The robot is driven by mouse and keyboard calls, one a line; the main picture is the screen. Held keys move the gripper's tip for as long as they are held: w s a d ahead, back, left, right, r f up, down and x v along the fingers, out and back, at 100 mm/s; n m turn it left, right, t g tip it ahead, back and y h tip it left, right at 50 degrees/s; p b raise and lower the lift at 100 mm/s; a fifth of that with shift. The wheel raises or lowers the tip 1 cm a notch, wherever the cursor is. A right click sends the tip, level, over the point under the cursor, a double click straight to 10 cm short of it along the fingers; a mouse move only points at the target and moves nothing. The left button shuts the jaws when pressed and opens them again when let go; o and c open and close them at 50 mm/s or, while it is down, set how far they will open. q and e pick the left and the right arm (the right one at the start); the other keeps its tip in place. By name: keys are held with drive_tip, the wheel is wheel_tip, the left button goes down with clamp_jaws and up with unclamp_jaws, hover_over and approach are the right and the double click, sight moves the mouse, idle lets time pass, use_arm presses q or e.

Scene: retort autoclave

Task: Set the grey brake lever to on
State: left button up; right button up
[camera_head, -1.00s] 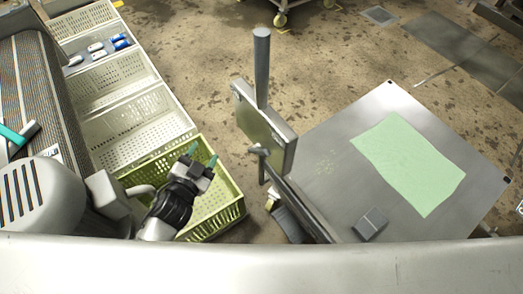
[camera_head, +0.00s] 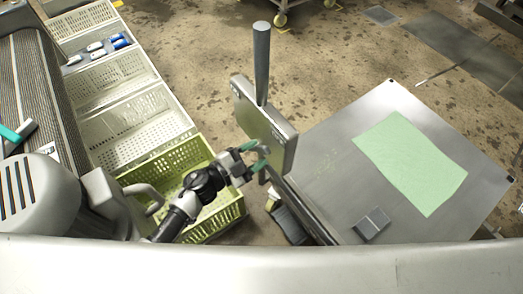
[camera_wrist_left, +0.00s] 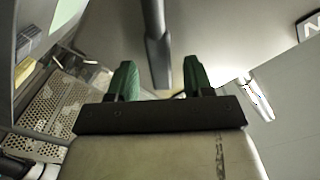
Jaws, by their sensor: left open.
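The grey brake lever (camera_wrist_left: 158,60) shows in the wrist view as a grey bar coming down from the top, its tapered end lying between my fingers. My left gripper (camera_wrist_left: 160,80) has two green fingertips, one on each side of the lever, with gaps visible, so it is open and not closed on it. In the head view my left gripper (camera_head: 255,157) is at the near face of the grey plate (camera_head: 265,115) on the post, and it covers most of the lever there. Part of a printed label (camera_wrist_left: 309,26) shows at the right edge of the wrist view. My right gripper is not in view.
A steel table (camera_head: 330,160) with a green sheet (camera_head: 410,163) and a small grey block (camera_head: 372,223) stands to the right. A green crate (camera_head: 225,215) and several pale crates (camera_head: 115,80) stand to the left. A grey post (camera_head: 261,60) rises behind the plate.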

use_arm(q)
drive_tip(key=shift+x, duration=1.2)
clamp_jaws()
